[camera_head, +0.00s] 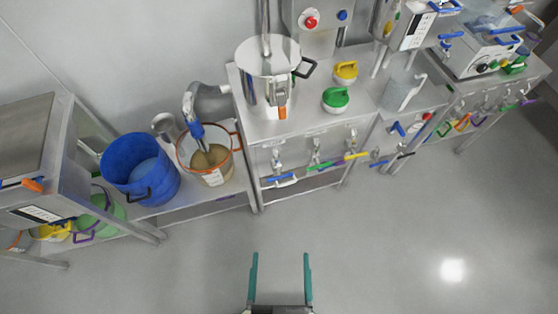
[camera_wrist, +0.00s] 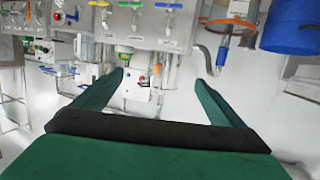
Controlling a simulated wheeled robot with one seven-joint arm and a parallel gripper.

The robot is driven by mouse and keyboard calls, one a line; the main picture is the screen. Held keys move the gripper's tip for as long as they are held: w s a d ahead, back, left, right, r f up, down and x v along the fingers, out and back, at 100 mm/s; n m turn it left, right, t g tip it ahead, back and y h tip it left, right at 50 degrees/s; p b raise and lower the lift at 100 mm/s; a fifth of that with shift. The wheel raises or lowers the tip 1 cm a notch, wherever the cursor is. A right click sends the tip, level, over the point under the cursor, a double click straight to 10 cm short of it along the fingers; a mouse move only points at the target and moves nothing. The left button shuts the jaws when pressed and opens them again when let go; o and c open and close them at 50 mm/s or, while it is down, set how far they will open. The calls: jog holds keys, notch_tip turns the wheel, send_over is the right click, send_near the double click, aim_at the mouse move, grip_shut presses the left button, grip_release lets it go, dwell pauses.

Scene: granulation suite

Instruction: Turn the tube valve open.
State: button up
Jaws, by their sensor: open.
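A grey bent tube (camera_head: 210,100) comes from the left side of the workbench and curves down over a clear bucket. A blue valve handle (camera_head: 196,131) sits on its lower end, just above the bucket; I take this as the tube valve. In the wrist view, which looks upside down, the blue handle (camera_wrist: 223,50) shows beyond the right finger. My gripper (camera_head: 281,258) is open and empty over bare floor, in front of the bench and well apart from the valve. Its green fingers also show in the wrist view (camera_wrist: 160,78).
The clear orange-rimmed bucket (camera_head: 225,152) holds brownish material. A blue bucket (camera_head: 115,165) stands left of it on the low shelf. A steel pot (camera_head: 262,68) and yellow and green lids stand on the bench. Coloured tap handles stick out along its front. The floor (camera_head: 400,240) is clear.

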jog(key=shift+o, duration=0.3)
jog(key=w+d+f+n+t+y, duration=0.1)
jog(key=w+f+t, duration=0.1)
jog(key=w+f, duration=1)
jog(key=shift+w+f+n+y, duration=0.3)
jog(key=shift+w+f, duration=0.05)
jog(key=shift+f, duration=0.6)
jog(key=n+y, duration=0.2)
jog(key=y, duration=0.2)
send_near(278, 169)
jog(key=x, duration=0.7)
jog(key=f+x, duration=0.1)
jog(key=x, duration=0.2)
jog(key=shift+w+a, duration=0.1)
jog(key=shift+w, duration=0.15)
jog(key=c, duration=0.9)
